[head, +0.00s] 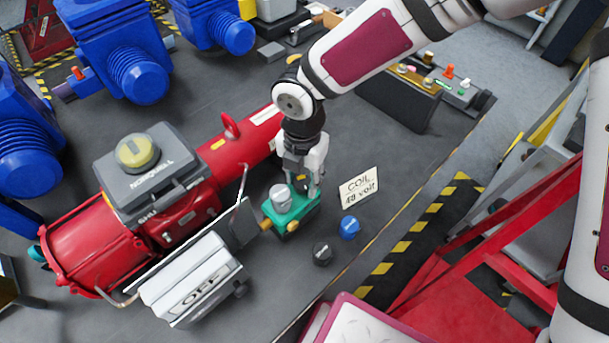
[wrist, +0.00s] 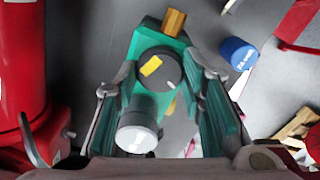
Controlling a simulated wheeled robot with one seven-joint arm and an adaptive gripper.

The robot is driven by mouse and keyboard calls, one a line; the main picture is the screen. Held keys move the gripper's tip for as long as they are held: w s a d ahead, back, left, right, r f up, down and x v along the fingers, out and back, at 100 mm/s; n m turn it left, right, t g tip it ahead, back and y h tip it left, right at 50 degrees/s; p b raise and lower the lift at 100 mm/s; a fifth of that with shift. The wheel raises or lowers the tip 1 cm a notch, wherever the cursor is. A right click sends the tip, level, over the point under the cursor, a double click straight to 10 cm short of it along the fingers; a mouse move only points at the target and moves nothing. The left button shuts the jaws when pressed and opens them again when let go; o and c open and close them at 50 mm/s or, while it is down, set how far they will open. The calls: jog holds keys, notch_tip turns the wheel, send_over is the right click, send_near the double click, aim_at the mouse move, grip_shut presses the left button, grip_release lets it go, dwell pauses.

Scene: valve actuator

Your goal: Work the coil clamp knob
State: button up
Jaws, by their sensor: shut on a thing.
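The coil clamp knob (wrist: 160,78), round and dark with a yellow mark, sits on a green block (wrist: 145,40). The block shows in the head view (head: 304,208), where my gripper hides the knob. My gripper (wrist: 159,66) reaches down over the block and is shut on the knob, with one finger on each side. It also shows in the head view (head: 305,186). A grey cylinder with a pale top (wrist: 137,132) stands on the block beside the knob, and also shows in the head view (head: 281,197). A sign reading "COIL 48 volt" (head: 359,187) stands to the right.
A blue cylinder (head: 349,227) and a black cylinder (head: 322,253) stand on the bench to the right of the block. A red actuator (head: 90,240) with a grey box (head: 150,172) and an "OFF" panel (head: 200,285) stand on the left.

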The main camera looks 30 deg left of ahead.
aim_at(303, 181)
jog(key=m+b, duration=0.1)
jog(key=m, duration=0.4)
jog(key=shift+m, duration=0.3)
jog(key=m+b, duration=0.1)
jog(key=m, duration=0.4)
jog(key=shift+m, duration=0.4)
jog(key=o, duration=1.1)
jog(key=shift+o, duration=0.2)
jog(key=shift+a+r, duration=0.1)
notch_tip(303, 181, up, 12)
